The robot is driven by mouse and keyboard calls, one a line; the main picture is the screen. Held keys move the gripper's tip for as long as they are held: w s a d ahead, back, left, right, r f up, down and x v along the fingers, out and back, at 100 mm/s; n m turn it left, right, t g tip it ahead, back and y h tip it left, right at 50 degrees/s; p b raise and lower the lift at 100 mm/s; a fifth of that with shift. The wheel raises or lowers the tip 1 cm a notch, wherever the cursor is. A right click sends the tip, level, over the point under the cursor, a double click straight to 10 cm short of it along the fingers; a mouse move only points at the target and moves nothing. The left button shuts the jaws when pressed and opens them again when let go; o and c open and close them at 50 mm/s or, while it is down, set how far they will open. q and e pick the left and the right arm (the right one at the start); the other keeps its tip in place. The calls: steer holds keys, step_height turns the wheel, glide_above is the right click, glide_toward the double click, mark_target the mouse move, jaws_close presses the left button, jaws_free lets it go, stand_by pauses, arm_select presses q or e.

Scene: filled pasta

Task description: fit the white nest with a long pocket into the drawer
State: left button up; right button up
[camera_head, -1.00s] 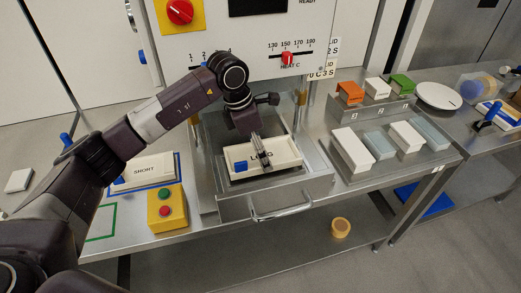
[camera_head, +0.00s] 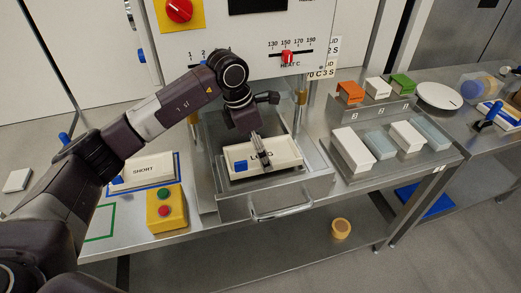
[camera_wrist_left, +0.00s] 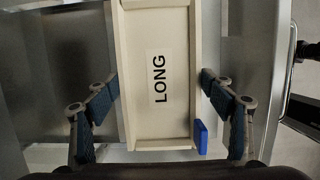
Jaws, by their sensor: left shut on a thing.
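The white nest (camera_head: 287,158), marked LONG, is a shallow tray with a blue block on its left end in the head view. It lies level at the open metal drawer (camera_head: 242,208), inside the drawer's outline. I cannot tell whether it rests on the drawer floor. My left gripper (camera_head: 262,157) reaches down over its middle and is shut on it. In the left wrist view, the nest (camera_wrist_left: 160,118) stands between the two dark fingers of my left gripper (camera_wrist_left: 160,88), one along each long side. My right gripper is not in view.
The press with red knobs (camera_head: 179,10) stands behind the drawer. The SHORT nest (camera_head: 145,172) and a yellow button box (camera_head: 165,208) are on the left. A rack with white and grey blocks (camera_head: 352,150) is on the right. The drawer handle (camera_head: 282,213) juts forward.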

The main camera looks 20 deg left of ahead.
arm_select(q)
steer(key=shift+f+b, duration=1.15)
steer(key=shift+f, duration=0.25)
steer(key=shift+s+f, duration=0.25)
steer(key=shift+f, duration=0.1)
stand_by(1.0)
steer(key=o, duration=1.3)
steer(key=shift+w, duration=0.1)
steer(key=shift+w+r, duration=0.1)
steer(key=shift+o, duration=0.7)
steer(key=shift+r, duration=0.15)
steer(key=shift+r, duration=0.1)
